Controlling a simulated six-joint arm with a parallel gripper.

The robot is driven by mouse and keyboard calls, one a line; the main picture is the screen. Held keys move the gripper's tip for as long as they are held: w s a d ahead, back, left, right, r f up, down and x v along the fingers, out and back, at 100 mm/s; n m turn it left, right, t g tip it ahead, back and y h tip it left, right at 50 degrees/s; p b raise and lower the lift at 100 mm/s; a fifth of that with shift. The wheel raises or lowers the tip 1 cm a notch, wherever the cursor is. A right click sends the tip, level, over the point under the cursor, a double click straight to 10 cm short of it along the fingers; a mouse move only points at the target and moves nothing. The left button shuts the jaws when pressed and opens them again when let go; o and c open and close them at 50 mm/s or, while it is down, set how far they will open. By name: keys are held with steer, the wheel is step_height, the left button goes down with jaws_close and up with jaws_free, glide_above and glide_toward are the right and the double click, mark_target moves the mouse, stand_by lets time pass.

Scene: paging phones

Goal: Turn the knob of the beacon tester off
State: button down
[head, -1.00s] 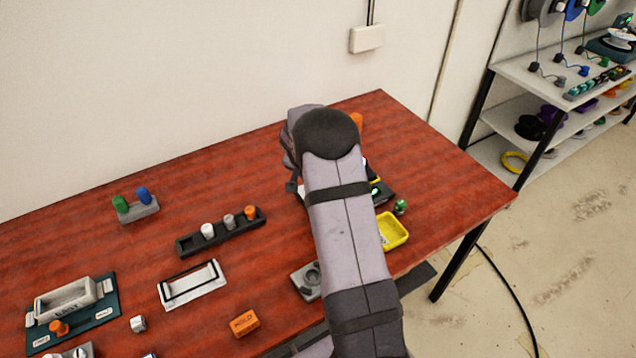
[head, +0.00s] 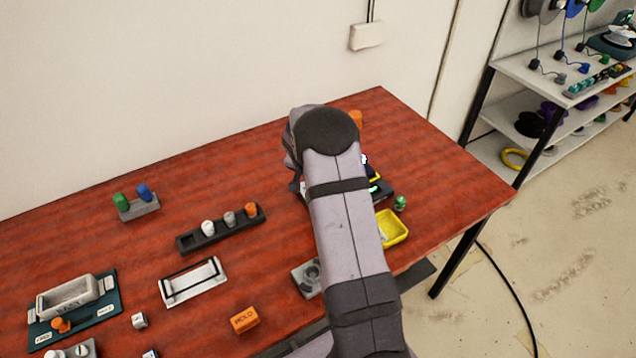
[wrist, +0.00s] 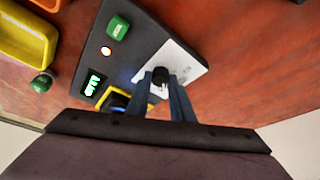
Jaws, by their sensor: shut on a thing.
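The beacon tester (wrist: 135,48) shows in the wrist view as a dark box with a white plate (wrist: 183,66), a lit green display (wrist: 93,84), a glowing round light (wrist: 106,51) and a green block (wrist: 118,27). Its dark knob (wrist: 160,74) stands on the white plate. My gripper (wrist: 162,84) is shut on the knob, with a finger on either side; the knob's pointer direction is unclear. In the head view my arm hides the gripper and most of the tester (head: 384,190).
A yellow tray (head: 393,229) and a small green-topped piece (head: 400,203) lie right of my arm. A black rack with pegs (head: 222,230), a white framed plate (head: 193,282) and an orange block (head: 244,319) lie left.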

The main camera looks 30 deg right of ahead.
steer(key=shift+n, duration=0.3)
steer(key=n, duration=0.1)
steer(key=n+t+p, duration=0.1)
steer(key=shift+s+d+r+n+y, duration=0.1)
steer(key=shift+r+n+y, duration=0.1)
steer(key=shift+n+y, duration=0.2)
steer(key=n+p, duration=0.1)
steer(key=p, duration=0.1)
steer(key=shift+d+n+t+p, duration=0.1)
steer(key=shift+n+t+p, duration=0.2)
steer(key=shift+f+n+y+p, duration=0.1)
steer(key=shift+n+y+p, duration=0.45)
steer(key=shift+n, duration=0.25)
steer(key=shift+d+f+n+t+y+b, duration=0.15)
steer(key=shift+f+n+t+y+b, duration=0.15)
steer(key=shift+n+b, duration=0.5)
steer(key=n+b, duration=0.1)
steer(key=b, duration=0.2)
steer(key=shift+f+n+y, duration=0.1)
steer(key=shift+n+y, duration=0.15)
steer(key=shift+n, duration=0.05)
steer(key=n+b, duration=0.1)
steer(key=b, duration=0.3)
steer(key=shift+r+n+y, duration=0.2)
steer(key=shift+n+y, duration=0.2)
steer(key=shift+b, duration=0.3)
steer(key=shift+r, duration=0.15)
